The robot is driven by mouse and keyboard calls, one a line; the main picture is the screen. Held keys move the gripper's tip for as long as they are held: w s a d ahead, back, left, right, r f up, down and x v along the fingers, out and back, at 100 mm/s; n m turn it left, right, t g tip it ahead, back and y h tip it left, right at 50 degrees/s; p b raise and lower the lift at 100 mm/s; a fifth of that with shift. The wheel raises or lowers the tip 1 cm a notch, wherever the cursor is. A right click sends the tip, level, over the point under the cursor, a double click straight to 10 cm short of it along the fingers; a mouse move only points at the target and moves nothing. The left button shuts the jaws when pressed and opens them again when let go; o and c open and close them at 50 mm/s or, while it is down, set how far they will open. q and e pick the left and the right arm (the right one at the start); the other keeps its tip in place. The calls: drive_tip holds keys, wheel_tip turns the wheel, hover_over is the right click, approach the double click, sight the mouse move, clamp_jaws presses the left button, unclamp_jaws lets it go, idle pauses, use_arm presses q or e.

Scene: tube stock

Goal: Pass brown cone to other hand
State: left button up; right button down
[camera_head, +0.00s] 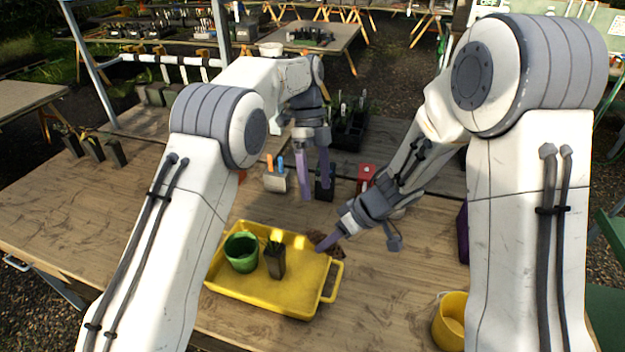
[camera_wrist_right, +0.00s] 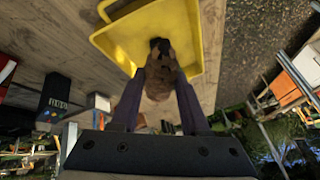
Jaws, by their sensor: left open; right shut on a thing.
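The brown cone (camera_wrist_right: 161,78) is between the two purple fingers of my right gripper (camera_wrist_right: 160,92) in the right wrist view, and the gripper is shut on it. In the head view, the brown cone (camera_head: 337,250) shows partly behind the fingers of my right gripper (camera_head: 327,243), over the right rear edge of the yellow tray. My left gripper (camera_head: 314,185) is open and empty, with its fingers pointing down. It is above and slightly left of the right gripper in the head view, apart from the cone.
The yellow tray (camera_head: 240,295) holds a green pot (camera_head: 241,252) and a dark pot (camera_head: 275,262) with a plant. A yellow bucket (camera_head: 450,322) stands at the front right. A tool holder (camera_head: 275,181) and a red item (camera_head: 367,175) stand behind. The left tabletop is mostly clear.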

sight(318, 230)
use_arm(q)
drive_tip(key=shift+m, duration=0.8)
drive_tip(key=x, duration=0.8)
drive_tip(key=w+x, duration=0.1)
drive_tip(key=x, duration=0.3)
drive_tip(key=shift+a+f, duration=0.35)
drive_tip(key=shift+f, duration=0.1)
drive_tip(key=shift+w, duration=0.1)
clamp_jaws()
use_arm(e)
drive_tip(key=shift+c, duration=1.6)
unclamp_jaws()
drive_tip(key=shift+a, duration=0.1)
drive_tip(key=shift+r, duration=0.1)
